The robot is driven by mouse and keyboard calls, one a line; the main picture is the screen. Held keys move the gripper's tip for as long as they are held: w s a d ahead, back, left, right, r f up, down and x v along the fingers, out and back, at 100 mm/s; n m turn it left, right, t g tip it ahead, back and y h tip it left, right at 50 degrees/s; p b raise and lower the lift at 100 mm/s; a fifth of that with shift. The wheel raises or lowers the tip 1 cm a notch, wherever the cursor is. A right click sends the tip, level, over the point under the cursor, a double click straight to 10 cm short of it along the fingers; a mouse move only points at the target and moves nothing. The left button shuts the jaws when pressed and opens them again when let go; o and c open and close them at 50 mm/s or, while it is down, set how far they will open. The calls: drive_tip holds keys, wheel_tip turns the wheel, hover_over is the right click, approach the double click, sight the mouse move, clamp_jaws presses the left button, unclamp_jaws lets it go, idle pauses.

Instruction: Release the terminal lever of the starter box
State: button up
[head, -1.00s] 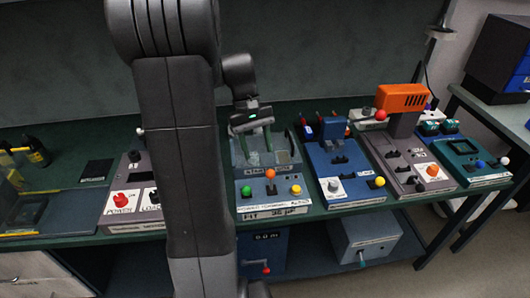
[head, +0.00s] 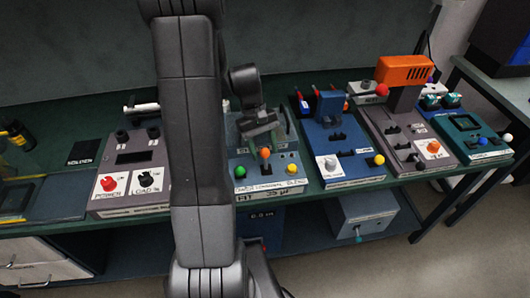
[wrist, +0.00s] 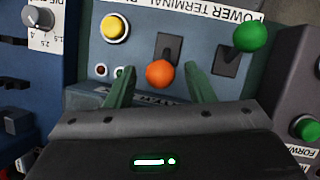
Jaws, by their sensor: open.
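A blue-grey box (head: 283,188) with a green ball lever (head: 241,172), an orange ball lever (head: 265,154) and a yellow knob (head: 292,168) stands in the middle of the bench in the head view. In the wrist view, its label, upside down, reads in part "POWER TERMINAL". There the orange ball (wrist: 160,73) sits in front of a dark slot, with the green ball (wrist: 250,37) to the right and the yellow button (wrist: 115,28) to the left. My gripper (wrist: 157,69) is open, its green fingers either side of the orange ball. I cannot tell if they touch it.
A grey power box (head: 130,168) stands to the left. A blue box (head: 340,150) with a grey dial is close on the right, then a grey box (head: 410,145) with an orange top. The neighbouring boxes stand close by.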

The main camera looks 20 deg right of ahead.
drive_tip(key=shift+x, duration=1.05)
clamp_jaws()
